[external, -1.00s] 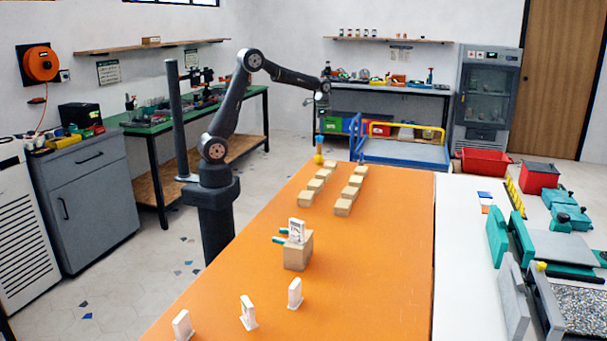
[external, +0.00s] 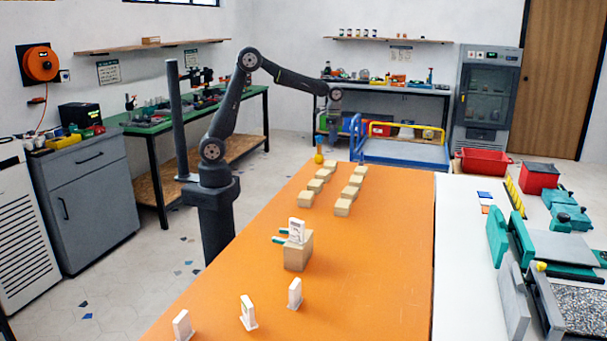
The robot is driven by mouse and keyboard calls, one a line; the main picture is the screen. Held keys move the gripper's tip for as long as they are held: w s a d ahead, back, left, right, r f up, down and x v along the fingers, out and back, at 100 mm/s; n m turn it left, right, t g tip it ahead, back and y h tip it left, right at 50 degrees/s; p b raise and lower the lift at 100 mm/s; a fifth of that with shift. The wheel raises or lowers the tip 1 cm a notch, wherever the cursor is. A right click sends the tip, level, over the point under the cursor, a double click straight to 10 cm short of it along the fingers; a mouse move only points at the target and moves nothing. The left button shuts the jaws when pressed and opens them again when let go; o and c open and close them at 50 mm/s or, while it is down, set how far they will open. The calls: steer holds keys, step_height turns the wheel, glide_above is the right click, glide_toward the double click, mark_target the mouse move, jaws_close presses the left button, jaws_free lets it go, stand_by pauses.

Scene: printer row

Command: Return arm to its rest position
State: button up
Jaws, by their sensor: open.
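My arm (external: 226,118) rises from its dark pedestal at the left edge of the orange table (external: 370,265) and bends over at the elbow. My gripper (external: 333,138) hangs downward at the far end of the table, above and beyond the wooden blocks. It is open, with nothing visible in it, and small in the picture. A small white upright piece (external: 297,230) stands on a wooden block (external: 297,254) with teal pins at its left side, mid-table.
A dark post (external: 177,120) stands left of my arm. The table's right side is clear.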

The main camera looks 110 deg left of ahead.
steer(key=w+d+f+m, duration=0.1)
steer(key=d+m, duration=0.2)
steer(key=d, duration=1.2)
steer(key=w+d+f+m, duration=0.1)
steer(key=w+d+m, duration=0.1)
steer(key=d, duration=1.4)
steer(key=shift+m, duration=0.4)
steer(key=shift+a, duration=0.15)
steer(key=a+r+n, duration=0.1)
steer(key=a+n, duration=0.3)
steer(key=a, duration=1.7)
steer(key=shift+a+r, duration=0.2)
